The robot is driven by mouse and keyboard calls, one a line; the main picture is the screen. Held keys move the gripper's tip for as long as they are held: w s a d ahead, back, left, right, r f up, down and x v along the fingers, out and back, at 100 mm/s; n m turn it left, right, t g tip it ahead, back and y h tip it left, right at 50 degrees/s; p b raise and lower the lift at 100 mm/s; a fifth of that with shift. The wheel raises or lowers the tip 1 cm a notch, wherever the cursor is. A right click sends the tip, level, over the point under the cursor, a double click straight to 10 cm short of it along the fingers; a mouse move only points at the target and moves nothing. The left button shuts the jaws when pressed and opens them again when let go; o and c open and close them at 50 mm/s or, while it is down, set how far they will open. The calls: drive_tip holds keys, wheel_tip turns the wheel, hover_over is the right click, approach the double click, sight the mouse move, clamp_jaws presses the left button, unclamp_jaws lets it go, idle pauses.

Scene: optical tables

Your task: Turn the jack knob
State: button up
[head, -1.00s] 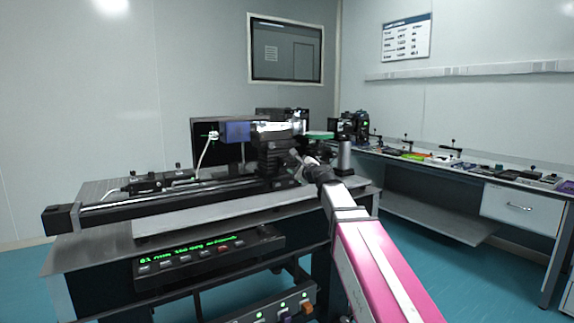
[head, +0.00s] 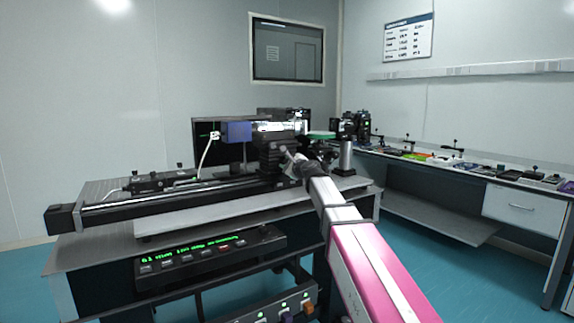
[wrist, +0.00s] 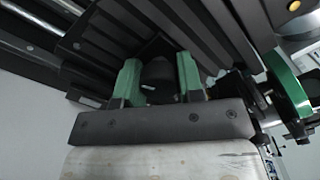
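The jack knob (wrist: 158,76) is a dark round knob under the ribbed black jack (wrist: 200,30) in the wrist view. My gripper (wrist: 158,84) has two green fingers, one on each side of the knob. The knob fills the space between the fingers, which appear closed on it. Any fine gap at the contact is too dark to see. In the head view the black jack (head: 272,158) stands on the rail on the table, and my gripper (head: 294,160) reaches its right side. The knob is hidden there.
A long black rail (head: 130,205) runs along the optical table (head: 95,247). A blue box (head: 237,131) sits beside the jack's top. A post mount (head: 345,155) stands close to the right of my arm. A green-rimmed disc (wrist: 287,85) is right of my gripper.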

drive_tip(key=shift+n, duration=0.6)
drive_tip(key=o, duration=0.6)
drive_tip(key=shift+o, duration=0.2)
drive_tip(key=shift+s+d, duration=0.1)
drive_tip(key=shift+s, duration=0.05)
drive_tip(key=v, duration=1)
drive_tip(key=shift+s+d, duration=0.2)
drive_tip(key=shift+s, duration=0.05)
